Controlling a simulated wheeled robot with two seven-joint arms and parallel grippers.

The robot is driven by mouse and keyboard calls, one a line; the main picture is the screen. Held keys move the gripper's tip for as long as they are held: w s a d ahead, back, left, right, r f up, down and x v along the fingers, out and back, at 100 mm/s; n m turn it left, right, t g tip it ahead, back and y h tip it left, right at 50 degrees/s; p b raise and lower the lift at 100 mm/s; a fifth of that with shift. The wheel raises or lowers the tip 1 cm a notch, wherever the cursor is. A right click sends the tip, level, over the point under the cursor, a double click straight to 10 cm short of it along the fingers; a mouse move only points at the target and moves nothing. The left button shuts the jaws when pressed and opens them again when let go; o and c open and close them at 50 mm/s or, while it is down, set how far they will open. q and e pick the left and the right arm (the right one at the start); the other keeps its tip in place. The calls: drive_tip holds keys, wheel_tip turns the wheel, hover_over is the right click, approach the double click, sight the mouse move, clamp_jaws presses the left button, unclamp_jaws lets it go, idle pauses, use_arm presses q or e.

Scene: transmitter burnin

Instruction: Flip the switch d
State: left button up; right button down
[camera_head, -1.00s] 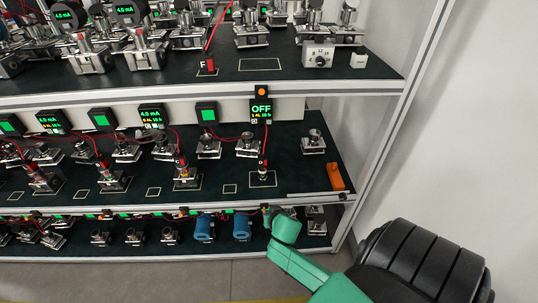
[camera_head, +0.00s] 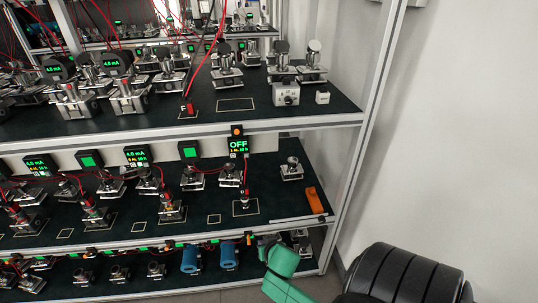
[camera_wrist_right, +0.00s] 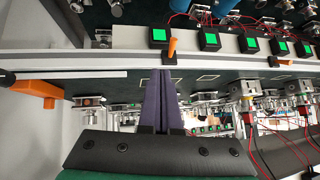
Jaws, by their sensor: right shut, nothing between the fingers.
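A small orange switch lever (camera_head: 249,238) stands at the front edge under the middle shelf, at the right end of a row of green indicators. Its letter cannot be read, so I cannot tell if it is switch d. In the right wrist view the orange lever (camera_wrist_right: 172,47) sticks out from a dark base on the rail. My right gripper (camera_wrist_right: 166,72) is shut and empty, its purple fingers pointing at the rail just beside the lever; contact cannot be told. In the head view my right gripper (camera_head: 266,240) is close to the lever's right. My left gripper is out of view.
Another orange switch (camera_head: 237,130) sits on the upper shelf edge above a display reading OFF (camera_head: 238,145). An orange block (camera_head: 316,200) lies at the middle shelf's right end. Transmitters (camera_head: 191,258) and red cables crowd the shelves. Free floor lies right of the rack.

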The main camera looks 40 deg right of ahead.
drive_tip(key=s, duration=0.1)
drive_tip(key=s+a+r, duration=0.1)
drive_tip(key=s+r, duration=0.1)
drive_tip(key=shift+s+a, duration=0.35)
drive_tip(key=shift+a, duration=0.05)
